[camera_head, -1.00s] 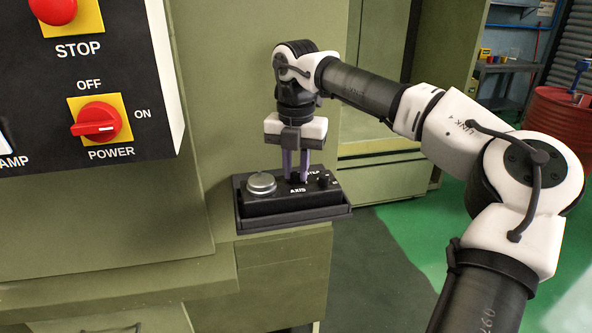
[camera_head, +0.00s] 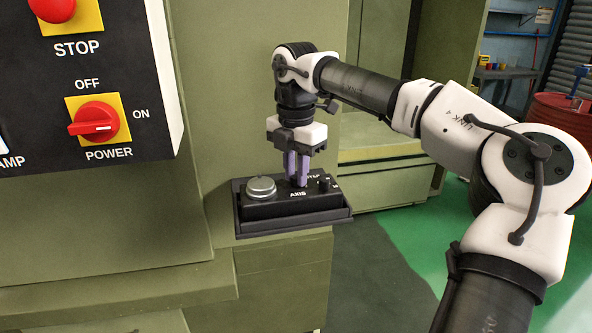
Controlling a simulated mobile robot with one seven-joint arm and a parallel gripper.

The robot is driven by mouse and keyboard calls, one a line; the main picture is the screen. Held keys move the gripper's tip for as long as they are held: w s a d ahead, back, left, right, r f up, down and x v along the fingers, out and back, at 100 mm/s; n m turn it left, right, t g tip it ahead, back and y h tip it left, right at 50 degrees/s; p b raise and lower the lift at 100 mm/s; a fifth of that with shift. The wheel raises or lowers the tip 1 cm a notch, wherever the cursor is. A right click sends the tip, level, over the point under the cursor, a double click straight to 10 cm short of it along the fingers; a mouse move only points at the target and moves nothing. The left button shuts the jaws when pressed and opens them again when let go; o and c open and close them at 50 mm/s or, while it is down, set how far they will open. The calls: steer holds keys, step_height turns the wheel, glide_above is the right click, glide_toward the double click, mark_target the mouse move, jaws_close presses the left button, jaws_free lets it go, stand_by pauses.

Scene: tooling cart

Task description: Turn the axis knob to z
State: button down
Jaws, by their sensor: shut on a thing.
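The axis knob is a small dark knob above the AXIS label on a black pendant box (camera_head: 262,208) in the middle of the head view. My gripper (camera_head: 297,181) points straight down over it, its two purple fingers shut on the knob. The fingers hide most of the knob, so its pointer and the letter it faces cannot be read. A second small black knob (camera_head: 324,184), by a partly covered STEP label, stands just right of the fingers. A round silver dial (camera_head: 261,188) is on the box's left side.
The box sits in a black tray (camera_head: 300,226) on a green machine ledge. A control panel (camera_head: 80,100) with a red stop button (camera_head: 53,9) and a red power switch (camera_head: 95,122) is at the left. A red drum (camera_head: 558,112) stands far right.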

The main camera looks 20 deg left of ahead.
steer(key=c, duration=1.3)
jaws_free()
step_height(320, 180, up, 14)
steer(key=p, duration=0.1)
steer(key=shift+f, duration=0.15)
